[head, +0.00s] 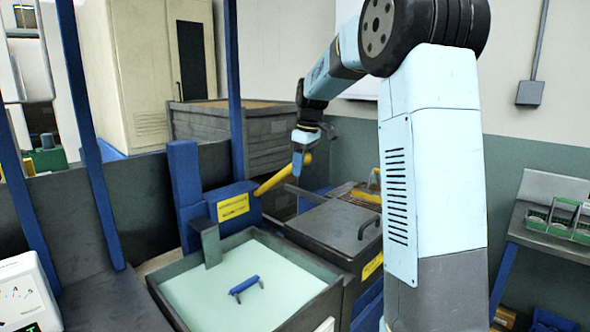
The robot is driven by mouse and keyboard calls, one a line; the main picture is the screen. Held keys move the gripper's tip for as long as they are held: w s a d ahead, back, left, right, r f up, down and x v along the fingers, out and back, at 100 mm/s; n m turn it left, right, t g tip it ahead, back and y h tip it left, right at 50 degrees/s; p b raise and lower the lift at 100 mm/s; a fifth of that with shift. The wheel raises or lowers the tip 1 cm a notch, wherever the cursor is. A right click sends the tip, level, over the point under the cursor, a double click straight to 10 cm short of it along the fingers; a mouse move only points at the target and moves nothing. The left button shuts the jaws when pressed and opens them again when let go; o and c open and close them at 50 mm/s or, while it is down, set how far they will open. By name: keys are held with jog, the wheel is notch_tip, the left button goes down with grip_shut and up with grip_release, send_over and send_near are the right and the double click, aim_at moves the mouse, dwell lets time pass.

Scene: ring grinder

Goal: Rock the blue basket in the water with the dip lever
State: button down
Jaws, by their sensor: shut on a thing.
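The dip lever (274,181) is a yellow bar that slants up to the right from a blue housing (230,205) with a yellow label. My gripper (298,166) points down and is shut on the lever near its upper right end; the fingertips are small in this view. The water (205,292) is pale green and fills a grey open tank below the housing. Of the blue basket, only a blue handle (247,286) shows above the water near the middle of the tank; the rest is hidden under the surface. A grey bracket (208,242) stands at the tank's back edge.
A dark lidded box (335,235) with a handle stands right of the tank. Blue posts (236,100) rise behind and left. A grey crate (215,135) is behind the lever. A bench with a green-and-grey carrier (560,222) is at the far right.

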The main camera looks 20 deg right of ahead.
jog(key=shift+w+a+r, duration=0.1)
jog(key=shift+a+r, duration=0.1)
jog(key=shift+a, duration=0.05)
jog(key=c, duration=0.7)
grip_release()
jog(key=shift+o, duration=1.1)
jog(key=shift+d, duration=0.1)
jog(key=r, duration=0.4)
jog(key=s+d+r, duration=0.1)
jog(key=r, duration=0.8)
jog(key=shift+s+d+r, duration=0.2)
jog(key=shift+s, duration=0.1)
jog(key=s+a+f+m+t+h, duration=0.1)
jog(key=s+a+m, duration=0.1)
jog(key=s, duration=0.7)
jog(key=s+a+f+m+t, duration=0.1)
jog(key=s+a+m, duration=0.1)
jog(key=s, duration=0.7)
jog(key=s+f+m+t, duration=0.1)
jog(key=s+f+m, duration=0.1)
jog(key=s+f, duration=0.4)
jog(key=s+a+f+m+t, duration=0.1)
jog(key=s+f+m, duration=0.2)
jog(key=s+f, duration=0.3)
jog(key=s, duration=0.5)
jog(key=shift+s, duration=0.2)
